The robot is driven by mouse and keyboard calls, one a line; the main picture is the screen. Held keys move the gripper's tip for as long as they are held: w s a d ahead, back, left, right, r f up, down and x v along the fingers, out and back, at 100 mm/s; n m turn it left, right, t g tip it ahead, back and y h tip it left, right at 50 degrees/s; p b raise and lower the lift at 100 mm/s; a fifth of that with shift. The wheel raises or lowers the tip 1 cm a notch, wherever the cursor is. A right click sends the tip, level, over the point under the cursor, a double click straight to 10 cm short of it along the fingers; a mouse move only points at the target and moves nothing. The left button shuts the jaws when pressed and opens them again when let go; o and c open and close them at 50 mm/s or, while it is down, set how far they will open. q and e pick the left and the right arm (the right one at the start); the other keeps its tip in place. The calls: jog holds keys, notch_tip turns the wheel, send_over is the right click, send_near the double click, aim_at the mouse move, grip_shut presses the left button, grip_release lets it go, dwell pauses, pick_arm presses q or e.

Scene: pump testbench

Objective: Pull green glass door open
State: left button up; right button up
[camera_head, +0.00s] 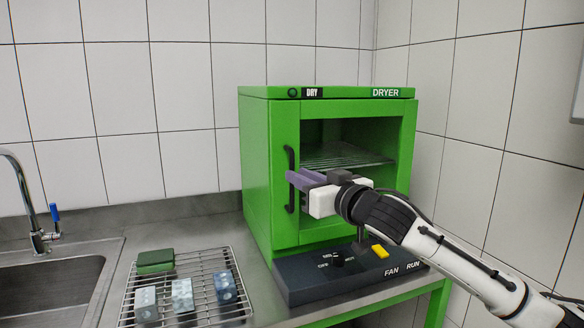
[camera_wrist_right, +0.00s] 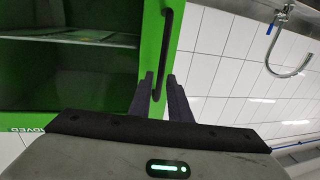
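The green dryer (camera_head: 257,170) stands on the counter. Its green-framed glass door (camera_head: 314,236) appears closed, with a wire shelf visible through the pane. A black vertical handle (camera_head: 290,158) is on the door's left side; it also shows in the right wrist view (camera_wrist_right: 166,40). My right gripper (camera_head: 292,177) reaches in from the right across the door front, its purple-grey fingers at the handle's middle. In the right wrist view the fingers (camera_wrist_right: 160,80) stand apart on either side of the handle, with a gap visible. My left gripper is not in view.
A dark control panel (camera_head: 310,287) with a black knob and a yellow switch (camera_head: 379,251) sits below the door. A wire rack (camera_head: 206,310) with a green block and several blue-grey blocks stands front left. A sink (camera_head: 50,290) with a tap (camera_head: 38,236) is at far left.

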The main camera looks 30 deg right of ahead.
aim_at(292, 207)
jog(key=shift+w+p, duration=0.35)
jog(key=shift+w, duration=1.65)
grip_shut()
